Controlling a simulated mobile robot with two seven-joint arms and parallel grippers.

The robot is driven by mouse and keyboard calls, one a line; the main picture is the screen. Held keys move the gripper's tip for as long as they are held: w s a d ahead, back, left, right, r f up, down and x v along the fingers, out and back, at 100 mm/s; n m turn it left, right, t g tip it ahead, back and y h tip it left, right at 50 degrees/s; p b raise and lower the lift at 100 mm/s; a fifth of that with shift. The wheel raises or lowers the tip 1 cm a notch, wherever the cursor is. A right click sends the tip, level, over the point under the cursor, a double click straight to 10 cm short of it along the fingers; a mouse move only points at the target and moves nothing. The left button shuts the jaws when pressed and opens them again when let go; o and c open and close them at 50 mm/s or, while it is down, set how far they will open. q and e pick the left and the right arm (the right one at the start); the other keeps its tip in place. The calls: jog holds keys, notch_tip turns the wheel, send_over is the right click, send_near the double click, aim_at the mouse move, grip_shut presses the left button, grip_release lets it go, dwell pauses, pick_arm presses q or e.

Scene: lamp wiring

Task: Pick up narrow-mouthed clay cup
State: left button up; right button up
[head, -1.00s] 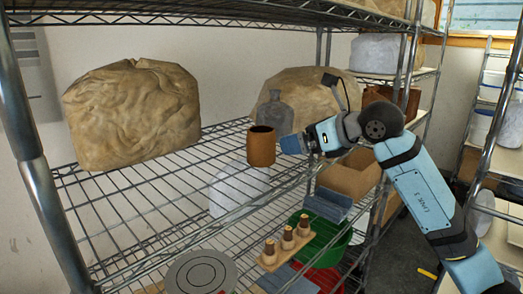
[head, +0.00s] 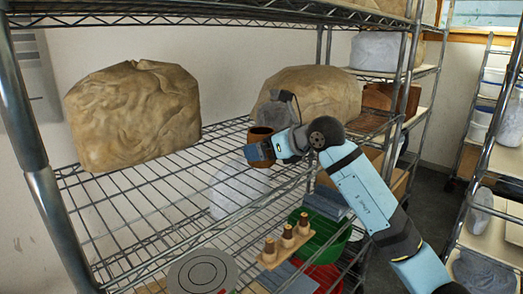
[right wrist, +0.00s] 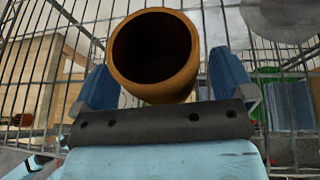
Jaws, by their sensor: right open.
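The narrow-mouthed clay cup (head: 262,131) is brown and stands upright on the upper wire shelf (head: 135,222). In the head view my right gripper (head: 260,152) is at the cup and hides its lower part. In the right wrist view the cup (right wrist: 155,88) shows its dark round mouth, between the two blue fingers of the open right gripper (right wrist: 163,85). One finger is on each side, with a gap visible at the right; contact at the left is hard to tell. My left gripper is not in view.
Another tan bag (head: 132,115) sits at the left.

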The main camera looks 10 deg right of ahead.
jog(key=c, duration=1.1)
jog(key=shift+r, duration=0.1)
jog(key=shift+c, duration=0.2)
